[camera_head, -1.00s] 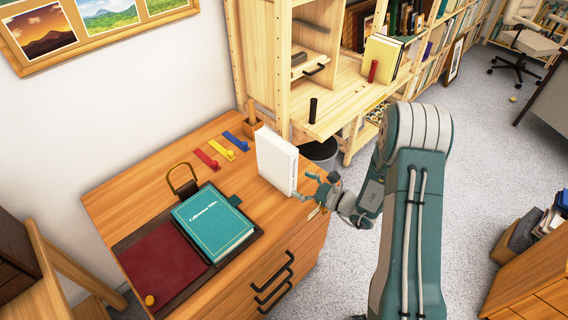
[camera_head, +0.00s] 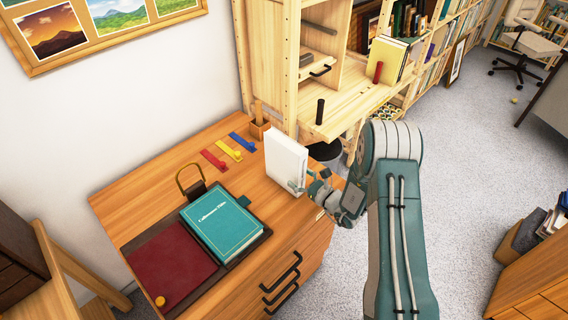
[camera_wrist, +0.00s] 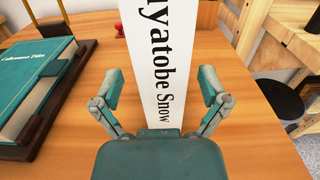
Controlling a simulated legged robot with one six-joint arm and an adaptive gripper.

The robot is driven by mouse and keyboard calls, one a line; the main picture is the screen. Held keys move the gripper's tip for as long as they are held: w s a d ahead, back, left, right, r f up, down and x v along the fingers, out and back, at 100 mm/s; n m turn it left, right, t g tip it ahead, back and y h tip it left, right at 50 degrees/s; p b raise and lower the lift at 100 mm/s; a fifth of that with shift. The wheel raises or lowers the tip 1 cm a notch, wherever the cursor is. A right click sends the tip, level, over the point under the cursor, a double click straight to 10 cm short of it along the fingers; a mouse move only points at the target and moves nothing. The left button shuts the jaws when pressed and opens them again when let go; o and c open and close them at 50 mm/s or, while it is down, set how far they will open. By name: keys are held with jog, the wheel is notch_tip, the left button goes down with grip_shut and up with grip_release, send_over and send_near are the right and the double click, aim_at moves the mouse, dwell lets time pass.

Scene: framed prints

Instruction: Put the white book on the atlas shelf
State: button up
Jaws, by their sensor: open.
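The white book (camera_head: 284,158) stands upright on the wooden desk, near its right edge. In the wrist view its white spine (camera_wrist: 158,60) faces me, with the black words "yatobe Snow" showing and its top cut off. My gripper (camera_head: 306,186) is at the book's near side in the head view. In the wrist view my gripper (camera_wrist: 160,90) is open, one finger on each side of the spine, with a gap showing at both sides. The light wooden shelf unit (camera_head: 345,108) stands behind the desk; I cannot tell which part is the atlas shelf.
A teal book (camera_head: 221,222) lies on a dark tray left of the white book. Red, yellow and blue strips (camera_head: 229,149) lie behind it. On the shelf unit stand a black cylinder (camera_head: 320,111), a red piece (camera_head: 378,72) and cream books (camera_head: 388,56).

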jog(key=shift+x, duration=1.25)
jog(key=shift+d, duration=0.1)
grip_shut()
jog(key=shift+w, duration=0.1)
jog(key=shift+r, duration=0.15)
